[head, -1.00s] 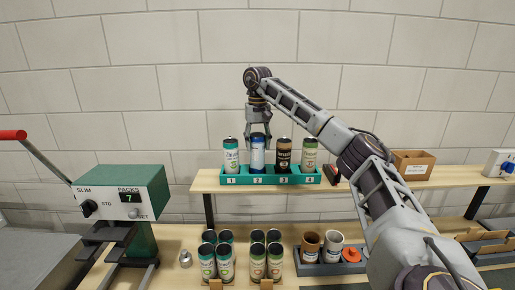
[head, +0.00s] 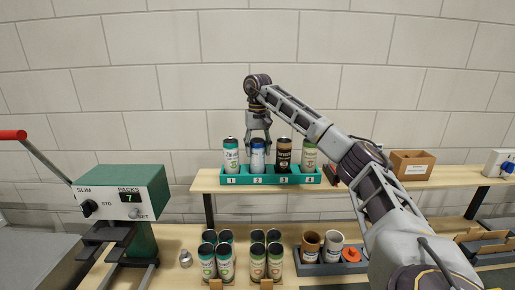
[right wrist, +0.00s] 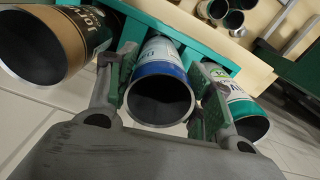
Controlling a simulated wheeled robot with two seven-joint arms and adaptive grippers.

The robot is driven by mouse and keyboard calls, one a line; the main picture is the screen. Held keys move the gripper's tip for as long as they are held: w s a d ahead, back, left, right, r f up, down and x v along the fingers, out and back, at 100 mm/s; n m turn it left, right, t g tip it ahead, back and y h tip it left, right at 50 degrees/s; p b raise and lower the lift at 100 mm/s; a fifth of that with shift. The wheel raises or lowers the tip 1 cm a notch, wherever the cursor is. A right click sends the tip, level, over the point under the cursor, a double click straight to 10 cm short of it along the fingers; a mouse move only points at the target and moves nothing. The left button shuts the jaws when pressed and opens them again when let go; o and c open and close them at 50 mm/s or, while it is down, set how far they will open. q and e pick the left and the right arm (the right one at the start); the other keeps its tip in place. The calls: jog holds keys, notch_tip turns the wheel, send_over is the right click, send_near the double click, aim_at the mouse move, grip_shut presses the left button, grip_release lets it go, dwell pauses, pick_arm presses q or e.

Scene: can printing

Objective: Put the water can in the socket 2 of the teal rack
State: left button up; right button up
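The water can (head: 257,158), white and blue with an open dark top, stands upright in socket 2 of the teal rack (head: 289,181). Its rim is about level with its neighbours. My right gripper (head: 258,141) points down over it, one finger on each side of its upper part. In the right wrist view the fingers flank the water can (right wrist: 160,88) with small gaps near the tips, so the gripper looks open. The can's bottom is hidden by the rack front. My left gripper is not in view.
A green-white can (head: 231,156) stands in socket 1, a dark-brown can (head: 283,156) in socket 3 and a pale can (head: 309,154) in socket 4. A cardboard box (head: 412,163) is on the shelf at right. Several cans crowd the lower table; a green machine (head: 125,195) stands left.

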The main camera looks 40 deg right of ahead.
jog(key=o, duration=0.4)
jog(key=shift+c, duration=0.2)
jog(key=shift+r, duration=0.35)
jog(key=shift+r, duration=5.8)
